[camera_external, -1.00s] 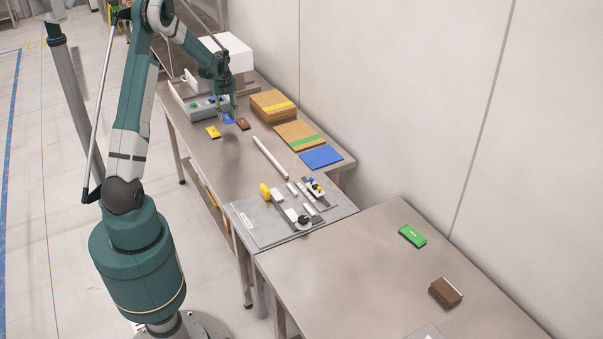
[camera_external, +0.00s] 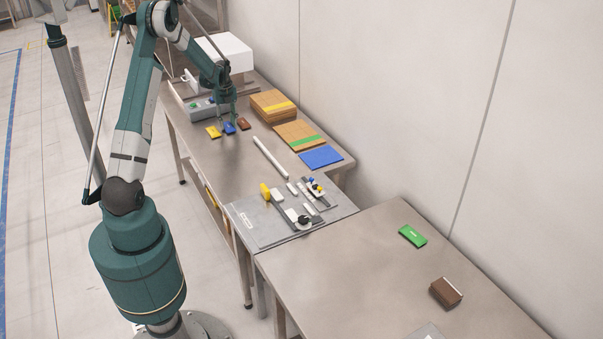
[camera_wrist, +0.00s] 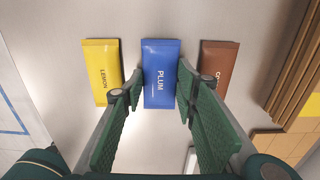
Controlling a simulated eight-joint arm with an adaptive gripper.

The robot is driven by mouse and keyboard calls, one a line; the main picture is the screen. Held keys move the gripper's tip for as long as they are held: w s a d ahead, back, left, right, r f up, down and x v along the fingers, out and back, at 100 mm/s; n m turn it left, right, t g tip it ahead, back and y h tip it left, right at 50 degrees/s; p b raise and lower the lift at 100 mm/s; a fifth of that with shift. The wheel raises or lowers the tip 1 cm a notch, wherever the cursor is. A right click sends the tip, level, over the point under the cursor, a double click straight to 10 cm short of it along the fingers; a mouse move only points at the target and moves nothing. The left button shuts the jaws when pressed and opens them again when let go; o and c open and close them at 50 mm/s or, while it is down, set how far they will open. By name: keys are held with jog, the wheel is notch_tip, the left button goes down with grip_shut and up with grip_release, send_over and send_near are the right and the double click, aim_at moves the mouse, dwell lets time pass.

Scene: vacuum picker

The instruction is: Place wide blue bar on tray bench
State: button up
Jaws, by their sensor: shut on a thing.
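The blue bar (camera_external: 229,127), lettered "PLUM" in the wrist view (camera_wrist: 160,75), is between my gripper's fingers. My gripper (camera_wrist: 160,92) is shut on its near part, one finger on each long side. In the outside view my gripper (camera_external: 228,120) points down at the far part of the steel bench (camera_external: 213,156). The bar is low, in line between a yellow bar (camera_external: 212,132) on its left and a brown bar (camera_external: 243,124) on its right, with gaps on both sides. I cannot tell whether it touches the bench top.
A grey tray or fixture (camera_external: 205,106) and a white box (camera_external: 228,52) stand behind. Stacked cartons (camera_external: 272,105) are to the right. A white rod (camera_external: 270,157) and a blue sheet (camera_external: 321,157) lie nearer. The nearer table holds a green bar (camera_external: 412,236) and a brown block (camera_external: 446,292).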

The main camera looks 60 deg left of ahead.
aim_at(228, 126)
jog(key=shift+f, duration=0.2)
jog(key=o, duration=0.9)
jog(key=shift+r, duration=0.2)
notch_tip(228, 126, up, 12)
jog(key=shift+r+p, duration=0.1)
jog(key=shift+p, duration=0.45)
dwell(0.4)
jog(key=shift+d, duration=0.1)
